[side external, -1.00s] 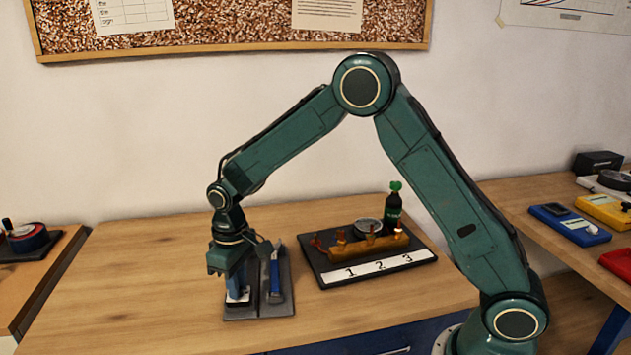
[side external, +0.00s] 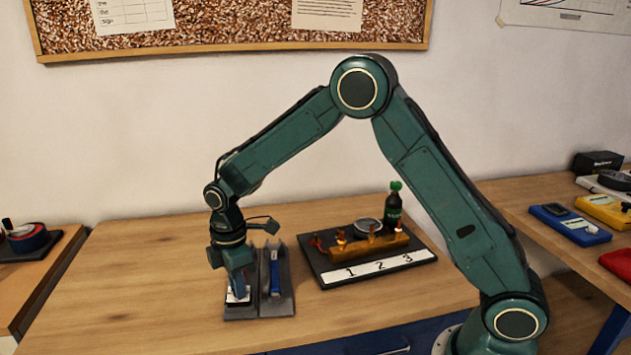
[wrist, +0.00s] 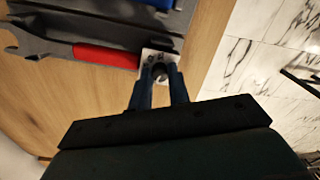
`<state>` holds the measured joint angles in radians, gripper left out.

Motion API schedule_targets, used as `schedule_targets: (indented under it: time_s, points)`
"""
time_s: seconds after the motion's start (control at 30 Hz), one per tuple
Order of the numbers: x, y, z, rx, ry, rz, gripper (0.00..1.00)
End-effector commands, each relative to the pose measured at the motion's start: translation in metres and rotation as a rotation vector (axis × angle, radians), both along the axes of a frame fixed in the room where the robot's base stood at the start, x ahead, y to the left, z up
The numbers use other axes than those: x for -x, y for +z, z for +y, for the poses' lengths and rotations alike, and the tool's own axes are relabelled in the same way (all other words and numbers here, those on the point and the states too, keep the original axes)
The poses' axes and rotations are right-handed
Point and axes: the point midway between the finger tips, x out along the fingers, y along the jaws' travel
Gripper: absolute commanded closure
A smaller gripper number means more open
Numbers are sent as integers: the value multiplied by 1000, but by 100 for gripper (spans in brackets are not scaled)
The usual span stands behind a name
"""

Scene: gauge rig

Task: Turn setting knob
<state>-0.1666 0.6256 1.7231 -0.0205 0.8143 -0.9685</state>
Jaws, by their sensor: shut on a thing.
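The setting knob (wrist: 159,73) is small and dark and sits on a white plate (wrist: 147,57) with dark marks. In the wrist view the two blue fingers of my gripper (wrist: 160,84) are shut on the knob, one on each side. Its pointer, if any, is too small to make out. In the side view my gripper (side external: 239,287) points down over the front of the left grey holder (side external: 240,312), and the fingers hide the knob.
A second grey holder with a blue device (side external: 275,275) stands close on the right. Farther right is a dark tray (side external: 330,270) with a brown manifold (side external: 365,249) and a dark bottle (side external: 393,210). The bench left of my gripper is clear.

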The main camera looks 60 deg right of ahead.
Motion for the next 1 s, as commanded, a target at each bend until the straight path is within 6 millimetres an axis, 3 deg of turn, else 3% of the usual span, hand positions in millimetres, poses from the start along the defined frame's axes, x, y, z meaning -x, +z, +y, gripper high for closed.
schedule_targets:
  time_s: [0.3,0.8,0.83,0.9,1.0]
  points:
    - [0,0,0,0,141,0,100]
    - [0,0,0,0,164,0,100]
    - [0,0,0,0,164,0,76]
    - [0,0,0,0,163,0,62]
    - [0,0,0,0,163,0,59]
